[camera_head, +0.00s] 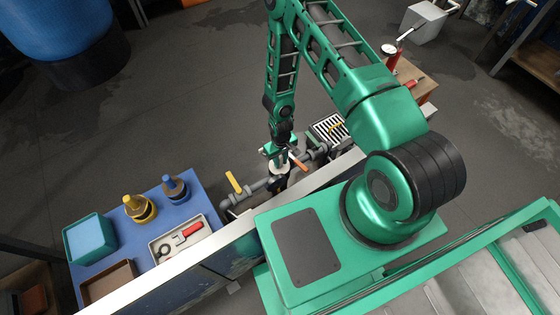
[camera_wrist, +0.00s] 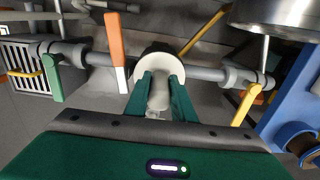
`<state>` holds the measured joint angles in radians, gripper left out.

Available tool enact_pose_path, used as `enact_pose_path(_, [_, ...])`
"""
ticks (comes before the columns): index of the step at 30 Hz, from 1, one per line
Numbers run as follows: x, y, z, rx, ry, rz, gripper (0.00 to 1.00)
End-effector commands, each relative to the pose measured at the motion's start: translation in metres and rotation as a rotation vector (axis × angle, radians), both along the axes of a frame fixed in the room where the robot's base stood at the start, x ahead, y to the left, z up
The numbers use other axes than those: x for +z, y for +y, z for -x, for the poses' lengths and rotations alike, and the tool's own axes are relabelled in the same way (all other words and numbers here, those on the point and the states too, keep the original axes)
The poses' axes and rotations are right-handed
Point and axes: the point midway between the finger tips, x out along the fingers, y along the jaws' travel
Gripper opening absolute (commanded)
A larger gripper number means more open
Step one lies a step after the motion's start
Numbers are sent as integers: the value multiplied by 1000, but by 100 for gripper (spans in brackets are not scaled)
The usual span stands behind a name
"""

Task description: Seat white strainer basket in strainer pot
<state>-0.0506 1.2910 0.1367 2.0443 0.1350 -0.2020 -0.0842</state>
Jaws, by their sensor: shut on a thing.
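My gripper (camera_wrist: 160,86) is shut on the white strainer basket (camera_wrist: 150,62), with its two green fingers on either side of a pale grip in the middle. The basket's round white rim shows beyond the fingertips in the wrist view. In the head view my gripper (camera_head: 279,153) points down over the grey pipe line, with a bit of the white basket (camera_head: 278,170) below it. The basket is over or at the pipe line between the orange and yellow handles. The strainer pot is hidden behind the basket and gripper, so I cannot tell how deep the basket sits.
An orange handle (camera_wrist: 116,50) stands close left of the basket; a yellow handle (camera_wrist: 246,104) is to its right and a green one (camera_wrist: 52,78) farther left. A long pale ledge (camera_head: 225,232) runs in front.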

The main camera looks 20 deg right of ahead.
Motion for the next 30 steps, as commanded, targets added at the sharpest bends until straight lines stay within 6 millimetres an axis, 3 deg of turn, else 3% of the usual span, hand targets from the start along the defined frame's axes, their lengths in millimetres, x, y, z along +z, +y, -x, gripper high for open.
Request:
enact_pose_path(1, [0, 0, 0, 0, 0, 0, 0])
enact_pose_path(2, [0, 0, 0, 0, 0, 0, 30])
enact_pose_path(4, [0, 0, 0, 0, 0, 0, 44])
enact_pose_path(17, [8, 0, -1, 0, -1, 0, 44])
enact_pose_path(30, [77, 0, -1, 0, -1, 0, 44])
